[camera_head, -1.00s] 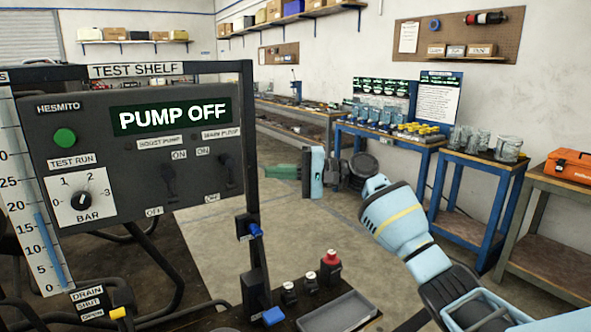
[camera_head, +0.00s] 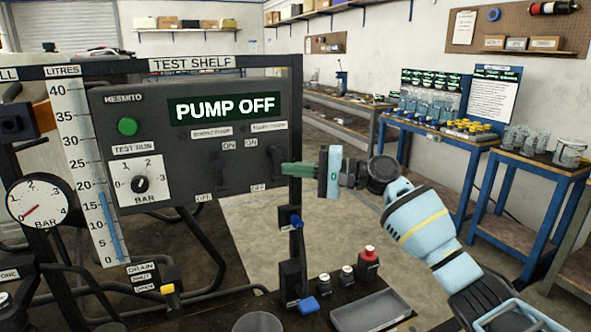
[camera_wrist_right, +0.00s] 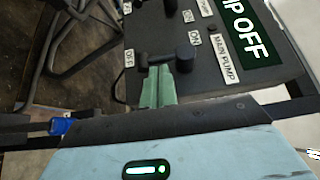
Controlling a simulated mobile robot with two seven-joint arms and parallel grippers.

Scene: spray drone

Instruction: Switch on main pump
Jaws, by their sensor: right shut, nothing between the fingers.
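The dark control panel (camera_head: 100,95) hangs under the test shelf sign, and its display (camera_head: 222,107) reads PUMP OFF. The main pump switch is a black lever (camera_head: 275,165) at the panel's right side, between ON and OFF labels; the booster pump lever (camera_head: 218,172) is left of it. My right gripper (camera_head: 286,169) is shut and empty, its green fingertips at the main pump lever. In the right wrist view, the main pump lever (camera_wrist_right: 184,58) sits just beyond the fingertips (camera_wrist_right: 158,82); contact is unclear. My left gripper is not in view.
A pressure gauge (camera_head: 38,200) and a litre scale (camera_head: 85,170) stand left of the panel. Blue workbenches (camera_head: 440,135) stand behind my right arm.

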